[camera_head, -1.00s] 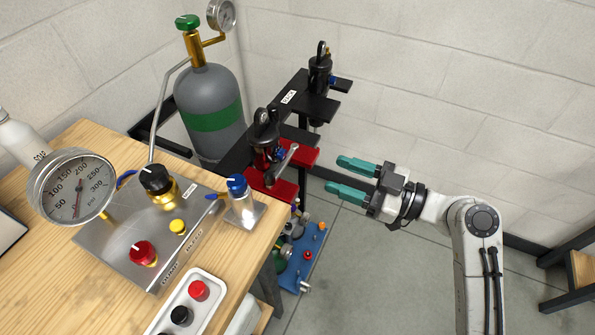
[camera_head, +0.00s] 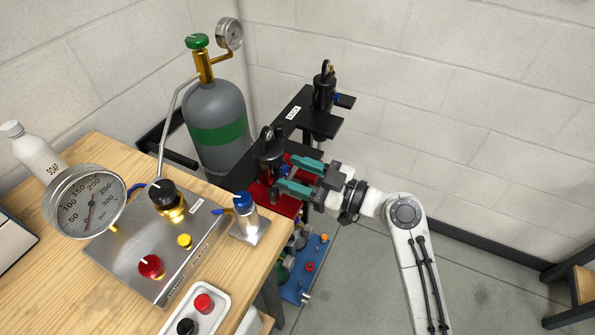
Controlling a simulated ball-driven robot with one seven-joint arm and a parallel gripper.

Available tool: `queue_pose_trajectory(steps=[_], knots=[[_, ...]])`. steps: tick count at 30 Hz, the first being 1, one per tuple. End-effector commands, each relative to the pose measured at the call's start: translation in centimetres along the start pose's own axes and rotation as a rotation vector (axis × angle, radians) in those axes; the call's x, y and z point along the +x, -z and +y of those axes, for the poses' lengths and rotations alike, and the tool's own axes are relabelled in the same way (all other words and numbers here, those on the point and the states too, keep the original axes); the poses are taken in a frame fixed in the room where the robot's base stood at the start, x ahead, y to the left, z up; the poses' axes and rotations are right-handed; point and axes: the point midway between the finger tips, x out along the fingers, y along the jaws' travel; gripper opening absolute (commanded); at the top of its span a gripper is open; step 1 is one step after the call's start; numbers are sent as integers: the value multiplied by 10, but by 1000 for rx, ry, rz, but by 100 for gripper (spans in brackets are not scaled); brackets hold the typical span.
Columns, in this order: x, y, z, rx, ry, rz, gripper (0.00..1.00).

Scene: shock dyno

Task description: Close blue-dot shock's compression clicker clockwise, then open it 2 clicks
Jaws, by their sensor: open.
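A black shock (camera_head: 271,155) with a top eyelet stands in the red clamp (camera_head: 258,197) on the near part of the black rack. A second black shock (camera_head: 323,92) stands at the rack's far end, with a small blue part (camera_head: 338,98) on its right side. I cannot make out which one bears a blue dot. My gripper (camera_head: 285,172) is open, its two teal fingers pointing left at the near shock's right side.
A wooden bench (camera_head: 120,165) at left carries a steel panel (camera_head: 130,260) with knobs, a gauge (camera_head: 85,203) and a blue-topped fitting (camera_head: 243,208). A grey gas cylinder (camera_head: 215,120) stands behind. A blue tray (camera_head: 310,262) with parts sits low.

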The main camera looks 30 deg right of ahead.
Motion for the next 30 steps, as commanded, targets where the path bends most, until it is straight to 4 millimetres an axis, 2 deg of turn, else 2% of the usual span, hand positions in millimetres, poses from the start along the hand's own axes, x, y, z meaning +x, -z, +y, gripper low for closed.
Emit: queue_pose_trajectory(steps=[6, 22, 30], knots=[[0, 0, 0, 0, 0, 0, 50], [0, 0, 0, 0, 0, 0, 0], [0, 0, 0, 21, 0, 0, 0]])
